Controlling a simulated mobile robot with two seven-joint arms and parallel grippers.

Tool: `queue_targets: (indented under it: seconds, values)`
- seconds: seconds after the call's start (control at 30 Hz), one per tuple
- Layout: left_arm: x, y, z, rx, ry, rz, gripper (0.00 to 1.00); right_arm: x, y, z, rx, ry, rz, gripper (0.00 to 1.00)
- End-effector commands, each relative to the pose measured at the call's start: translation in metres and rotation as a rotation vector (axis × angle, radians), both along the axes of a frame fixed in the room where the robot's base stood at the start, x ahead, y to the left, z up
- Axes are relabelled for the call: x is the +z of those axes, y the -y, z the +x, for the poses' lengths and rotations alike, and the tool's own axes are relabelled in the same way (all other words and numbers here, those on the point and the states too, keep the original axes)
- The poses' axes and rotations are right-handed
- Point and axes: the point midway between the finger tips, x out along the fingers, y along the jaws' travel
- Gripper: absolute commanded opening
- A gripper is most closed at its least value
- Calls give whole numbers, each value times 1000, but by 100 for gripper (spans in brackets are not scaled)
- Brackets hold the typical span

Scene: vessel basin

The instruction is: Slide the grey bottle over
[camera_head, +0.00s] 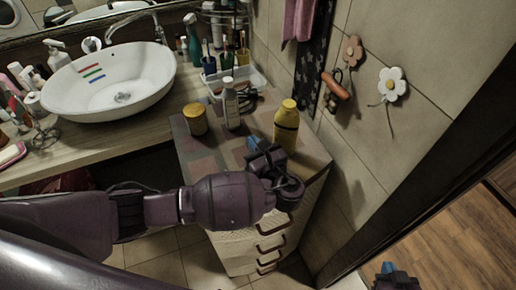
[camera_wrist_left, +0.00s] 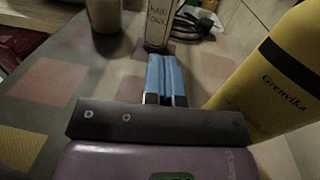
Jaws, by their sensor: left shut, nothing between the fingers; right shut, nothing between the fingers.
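The grey bottle (camera_head: 231,108), with a pale cap, stands upright on the cabinet top. In the left wrist view its labelled lower part (camera_wrist_left: 160,22) is just beyond my fingertips; its top is out of frame. My left gripper (camera_head: 259,150) is shut and empty, low over the cabinet top, to the right of and nearer than the bottle. Its blue fingers (camera_wrist_left: 166,72) point towards the bottle, and a small gap seems to lie between them in the head view. My right gripper (camera_head: 388,268) is shut and empty at the bottom edge, away from the cabinet.
A yellow bottle (camera_head: 286,125) stands close to the right of my left gripper. A yellow jar (camera_head: 195,119) stands left of the grey bottle. Behind are a dark coiled cable (camera_head: 246,97) and a white tray (camera_head: 253,77). A white basin (camera_head: 75,98) is at left.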

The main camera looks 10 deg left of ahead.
Motion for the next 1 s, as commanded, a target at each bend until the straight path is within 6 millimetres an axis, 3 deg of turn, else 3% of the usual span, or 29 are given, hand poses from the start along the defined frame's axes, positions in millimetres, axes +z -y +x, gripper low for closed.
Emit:
queue_targets:
  seconds: [0.5,1.0]
  values:
    - [0,-52,61,0,0,1,0,0,0,0,-1,0,1,0]
    - [0,-59,69,0,-1,-1,0,0,-2,1,-1,1,3,0]
